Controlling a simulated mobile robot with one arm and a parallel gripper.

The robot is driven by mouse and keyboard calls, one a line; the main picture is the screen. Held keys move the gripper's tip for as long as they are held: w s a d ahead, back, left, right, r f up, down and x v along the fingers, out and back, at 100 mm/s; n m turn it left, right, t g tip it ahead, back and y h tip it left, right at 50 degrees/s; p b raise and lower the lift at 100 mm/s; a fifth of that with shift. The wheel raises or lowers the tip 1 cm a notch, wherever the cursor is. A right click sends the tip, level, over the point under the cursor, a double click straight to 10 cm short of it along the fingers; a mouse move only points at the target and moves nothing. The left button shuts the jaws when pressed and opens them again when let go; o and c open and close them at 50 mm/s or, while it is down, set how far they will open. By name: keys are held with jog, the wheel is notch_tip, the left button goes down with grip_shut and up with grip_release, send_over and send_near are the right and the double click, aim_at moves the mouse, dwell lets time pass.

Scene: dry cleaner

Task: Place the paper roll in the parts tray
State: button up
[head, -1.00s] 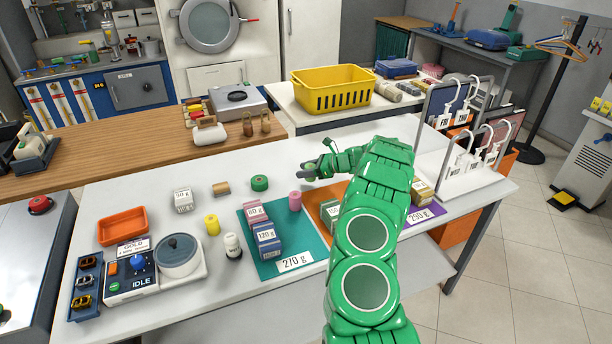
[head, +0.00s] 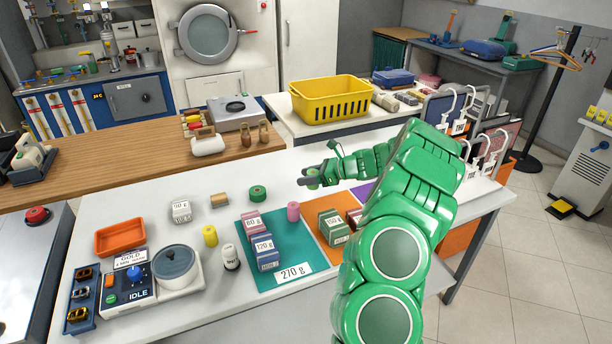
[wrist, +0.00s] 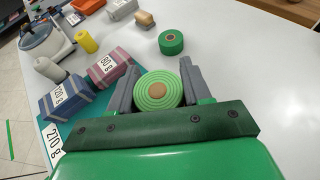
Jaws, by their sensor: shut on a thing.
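My gripper (wrist: 158,85) is shut on a light green roll (wrist: 157,89) with ringed ends and a brown core, which looks like the paper roll. In the head view my gripper (head: 308,179) is above the white table, beyond the pink roll (head: 293,211). An empty shallow orange tray (head: 120,238) lies at the table's left. A narrow blue tray (head: 82,298) with several small parts sits in front of it. No label shows which is the parts tray.
Weight-marked blocks sit on the teal mat (head: 290,252).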

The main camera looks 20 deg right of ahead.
jog(key=shift+s+a+r, duration=0.2)
jog(key=shift+s+r, duration=0.2)
jog(key=shift+s, duration=0.4)
jog(key=shift+s+a+r, duration=0.25)
jog(key=shift+s+r, duration=0.1)
jog(key=shift+s, duration=0.4)
jog(key=shift+s+a+r, duration=0.2)
jog(key=shift+s+r, duration=0.2)
jog(key=shift+s, duration=0.4)
